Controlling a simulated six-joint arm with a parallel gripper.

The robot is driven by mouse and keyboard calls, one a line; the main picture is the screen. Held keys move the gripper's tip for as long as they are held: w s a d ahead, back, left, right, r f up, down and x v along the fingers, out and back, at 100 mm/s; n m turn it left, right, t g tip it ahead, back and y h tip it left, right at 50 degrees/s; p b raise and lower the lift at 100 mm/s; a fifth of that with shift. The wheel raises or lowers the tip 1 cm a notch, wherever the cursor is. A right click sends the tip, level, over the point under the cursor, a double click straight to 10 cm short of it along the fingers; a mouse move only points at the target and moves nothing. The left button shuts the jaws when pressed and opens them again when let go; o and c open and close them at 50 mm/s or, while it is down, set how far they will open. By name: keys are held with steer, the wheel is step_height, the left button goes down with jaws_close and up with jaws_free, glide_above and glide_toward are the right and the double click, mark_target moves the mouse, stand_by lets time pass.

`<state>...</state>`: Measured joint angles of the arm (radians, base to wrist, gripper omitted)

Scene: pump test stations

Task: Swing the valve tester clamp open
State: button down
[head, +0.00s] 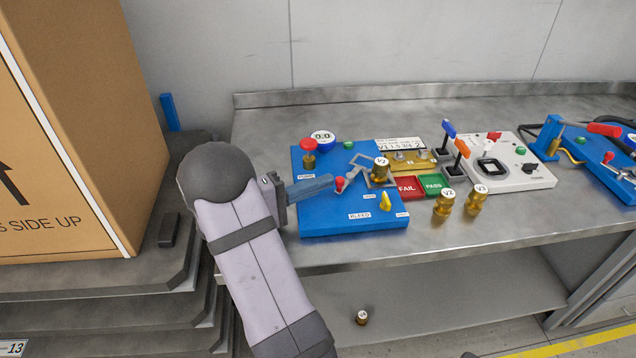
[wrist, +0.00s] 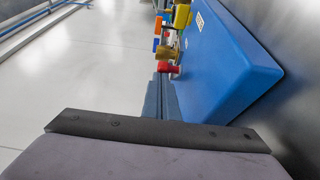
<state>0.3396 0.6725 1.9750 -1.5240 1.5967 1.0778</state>
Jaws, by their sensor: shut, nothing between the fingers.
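The valve tester (head: 330,222) is a blue board on the bench, also seen in the wrist view (wrist: 225,70). On it, a grey clamp (head: 359,167) with a red knob (head: 339,184) lies around or beside the brass valve V1 (head: 381,168); which one is hard to tell. My gripper (head: 330,182) reaches in from the left, low over the board, its blue fingers shut and empty. Its tips are right by the red knob, which the wrist view shows just past them (wrist: 168,69). I cannot tell whether they touch.
A red knob (head: 309,147), a gauge (head: 322,137) and a yellow lever (head: 385,202) stand on the board. FAIL (head: 407,187) and PASS (head: 433,184) trays and valves V2 (head: 444,204) and V3 (head: 476,200) are to the right. A cardboard box (head: 100,90) stands left.

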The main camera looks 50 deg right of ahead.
steer(key=shift+s+a+f+b, duration=0.15)
steer(key=shift+s+f+b, duration=0.1)
steer(key=shift+s+b, duration=0.25)
steer(key=shift+s+r+b, duration=0.2)
steer(key=shift+s+b, duration=0.2)
steer(key=shift+s, duration=0.2)
